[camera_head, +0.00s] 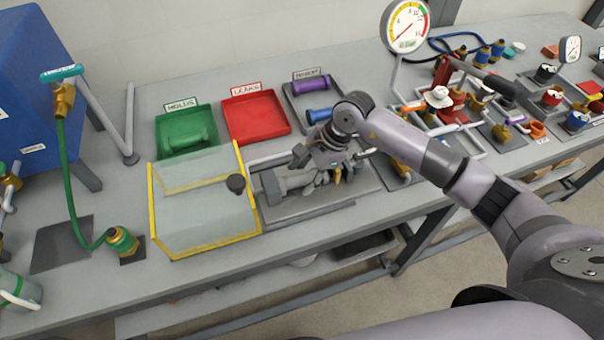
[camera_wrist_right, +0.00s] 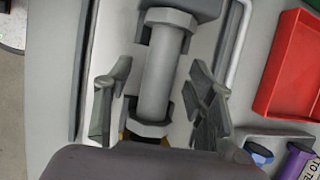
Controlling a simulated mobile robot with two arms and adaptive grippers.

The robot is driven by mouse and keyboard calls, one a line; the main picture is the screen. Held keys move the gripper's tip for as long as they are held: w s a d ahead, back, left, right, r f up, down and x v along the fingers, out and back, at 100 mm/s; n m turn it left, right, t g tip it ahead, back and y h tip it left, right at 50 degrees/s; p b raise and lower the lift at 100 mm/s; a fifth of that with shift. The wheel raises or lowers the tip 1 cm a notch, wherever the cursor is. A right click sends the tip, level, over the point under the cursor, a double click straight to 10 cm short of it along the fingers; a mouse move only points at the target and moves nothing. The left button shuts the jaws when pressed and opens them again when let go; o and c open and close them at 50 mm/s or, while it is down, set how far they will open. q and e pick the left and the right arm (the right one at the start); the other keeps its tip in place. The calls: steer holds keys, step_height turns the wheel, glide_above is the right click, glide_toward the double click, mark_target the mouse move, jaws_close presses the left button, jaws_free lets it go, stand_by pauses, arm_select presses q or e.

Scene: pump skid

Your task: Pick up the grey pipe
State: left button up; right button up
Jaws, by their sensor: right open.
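The grey pipe (camera_wrist_right: 157,80) has hexagonal ends and lies in a fixture on the bench. In the right wrist view it runs lengthwise between the two fingers of my right gripper (camera_wrist_right: 158,105), with a gap on each side. In the head view the pipe (camera_head: 293,181) shows just left of the right gripper (camera_head: 318,182), which is low over the fixture plate (camera_head: 310,207). The right gripper is open and holds nothing. My left gripper is not in view.
A clear guard with yellow edges (camera_head: 252,212) stands left of the fixture. Behind are a green tray (camera_head: 198,118), a red tray (camera_head: 243,137) and a grey tray (camera_head: 293,112) with purple and blue parts. Valves and a gauge (camera_head: 405,27) crowd the right.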

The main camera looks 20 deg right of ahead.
steer(key=shift+a+f, duration=0.15)
steer(key=shift+f, duration=0.25)
jaws_close()
stand_by(0.4)
steer(key=shift+w+r, duration=0.1)
